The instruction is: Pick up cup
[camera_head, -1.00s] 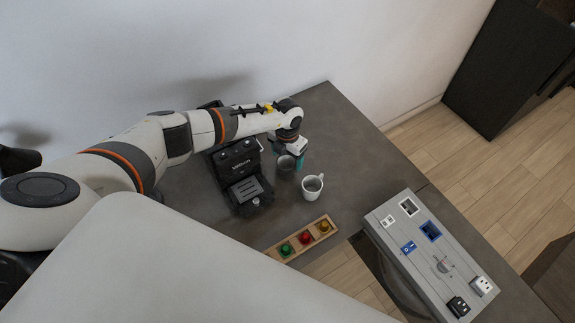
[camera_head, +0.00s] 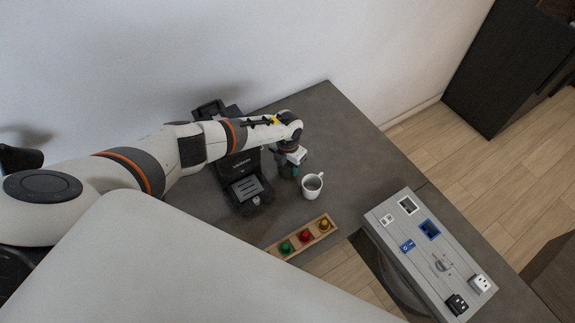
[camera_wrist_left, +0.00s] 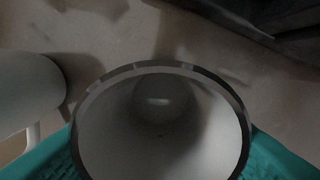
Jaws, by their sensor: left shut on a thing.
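A grey cup (camera_wrist_left: 200,135) fills the lower middle of the left wrist view, its round open mouth facing the camera. The teal finger pads of my left gripper (camera_head: 289,168) show on either side of it, and the gripper is shut on this cup. In the head view the gripper and wrist mostly hide the cup. A white mug (camera_head: 312,186) stands upright on the table just right of the gripper, apart from it. The mug also shows at the left edge of the left wrist view (camera_wrist_left: 25,90). My right gripper is not in view.
A black coffee machine (camera_head: 243,183) stands close left of the gripper. A wooden tray (camera_head: 271,250) with green, red and yellow pieces lies at the table's front edge. A grey panel box (camera_head: 440,262) with sockets is at the right. The grey table (camera_head: 340,125) is clear behind the mug.

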